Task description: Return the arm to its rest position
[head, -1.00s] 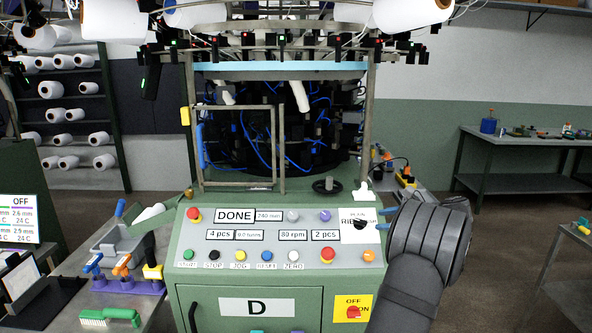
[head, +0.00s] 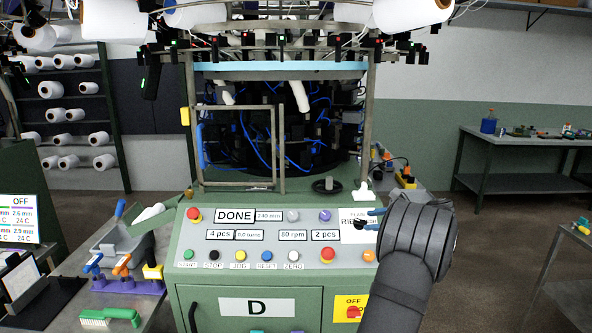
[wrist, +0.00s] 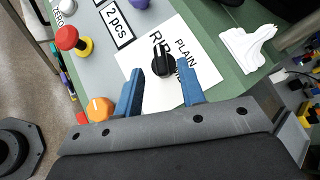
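My gripper (wrist: 160,90) shows in the wrist view as two blue fingers, spread apart with nothing between them. It hangs over the right end of the green control panel. Beyond the fingertips is a black selector knob (wrist: 162,64) on a white card lettered PLAIN and RIB; the knob appears apart from the fingers. In the head view my dark wrist hides part of that card (head: 352,222), and the blue fingers (head: 372,219) point left at its edge.
The panel (head: 184,240) carries coloured buttons, a red mushroom button (head: 327,254) and an orange knob (head: 369,255). A yellow switch plate (head: 350,308) sits below, partly behind my arm. A handwheel (head: 327,185) stands above the panel.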

